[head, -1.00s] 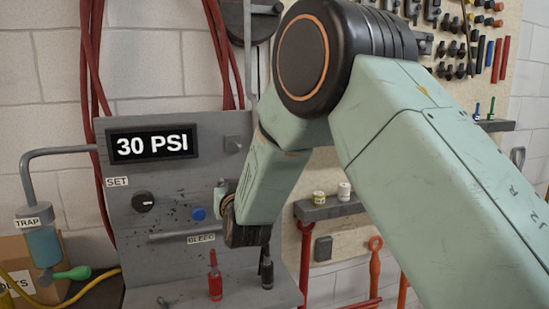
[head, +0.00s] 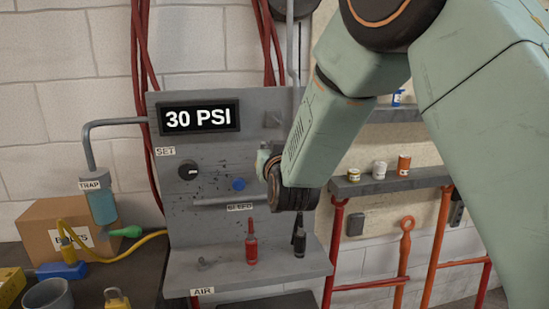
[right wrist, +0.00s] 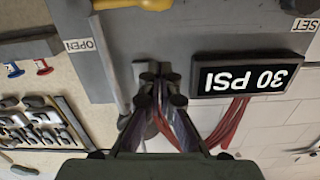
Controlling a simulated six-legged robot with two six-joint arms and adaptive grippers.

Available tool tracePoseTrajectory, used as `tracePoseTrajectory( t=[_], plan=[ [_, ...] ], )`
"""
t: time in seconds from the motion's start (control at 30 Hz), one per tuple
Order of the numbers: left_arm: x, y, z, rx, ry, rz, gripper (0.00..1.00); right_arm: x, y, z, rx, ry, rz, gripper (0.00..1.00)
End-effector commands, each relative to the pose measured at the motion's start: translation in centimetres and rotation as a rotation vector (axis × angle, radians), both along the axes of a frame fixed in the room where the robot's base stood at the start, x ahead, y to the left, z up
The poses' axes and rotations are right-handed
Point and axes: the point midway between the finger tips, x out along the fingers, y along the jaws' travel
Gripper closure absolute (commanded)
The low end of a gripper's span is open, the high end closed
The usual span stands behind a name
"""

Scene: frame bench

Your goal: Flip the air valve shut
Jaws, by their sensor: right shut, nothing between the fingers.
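A yellow handle (right wrist: 135,3), which looks like the air valve's lever, shows at the top edge of the upside-down right wrist view, cut off by the frame. It is by a grey pipe (right wrist: 108,65) and an OPEN label (right wrist: 79,45). In the head view the pipe (head: 291,60) runs down behind my right arm, which hides the valve. My right gripper (right wrist: 160,75) has its fingers together and empty, in front of the grey panel, apart from the handle in the picture. In the head view my wrist hides the fingers. My left gripper is not in view.
The grey panel (head: 215,170) carries a 30 PSI display (head: 199,118), a black SET knob (head: 188,171) and a blue button (head: 239,184). A shelf with small cans (head: 379,170) is on the right.

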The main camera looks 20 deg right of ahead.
Motion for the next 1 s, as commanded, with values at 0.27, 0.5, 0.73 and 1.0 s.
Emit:
tracePoseTrajectory(
  t=[0.27,0.5,0.73,1.0],
  plan=[
    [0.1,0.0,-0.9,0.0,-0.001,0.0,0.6,-4.2,1.0,0.1,-0.002,-0.001,0.0,1.0],
    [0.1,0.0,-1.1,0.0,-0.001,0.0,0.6,-6.0,1.4,0.2,0.0,-0.001,-0.001,1.0],
    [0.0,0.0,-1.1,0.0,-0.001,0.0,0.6,-6.2,1.4,0.2,0.0,-0.001,-0.001,1.0],
    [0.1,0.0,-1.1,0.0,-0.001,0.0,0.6,-6.2,1.4,0.3,-0.001,-0.001,-0.001,1.0]
  ],
)
